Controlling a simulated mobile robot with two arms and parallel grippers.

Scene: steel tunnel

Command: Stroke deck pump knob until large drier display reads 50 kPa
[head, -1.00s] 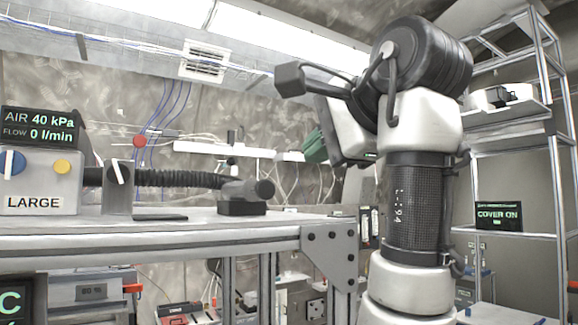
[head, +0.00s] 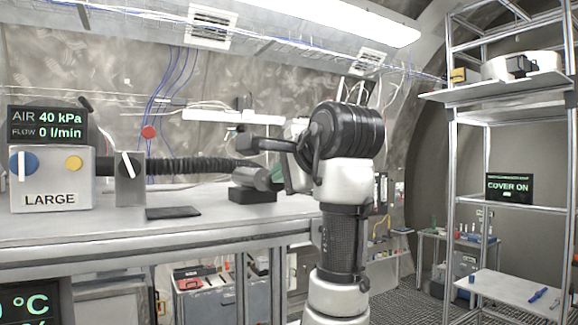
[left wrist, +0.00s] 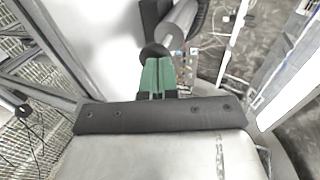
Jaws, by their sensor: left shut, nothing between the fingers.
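The large drier display (head: 47,125) reads AIR 40 kPa and FLOW 0 l/min. It stands above the box marked LARGE (head: 50,198), at the left of the bench. A round red knob (head: 149,131) shows behind the bench top; I cannot tell whether it is the pump knob, and its support is unclear. My left gripper (head: 287,180) is mostly hidden behind my arm in the head view, near the hose's grey end piece (head: 257,177). In the left wrist view its green fingers (left wrist: 158,70) are shut and empty, close to a dark round end. My right gripper is not in view.
A black ribbed hose (head: 195,169) runs along the bench top (head: 170,228) from a stand with a white lever (head: 130,168). A shelf rack (head: 500,120) with a COVER ON display (head: 508,188) stands at the right.

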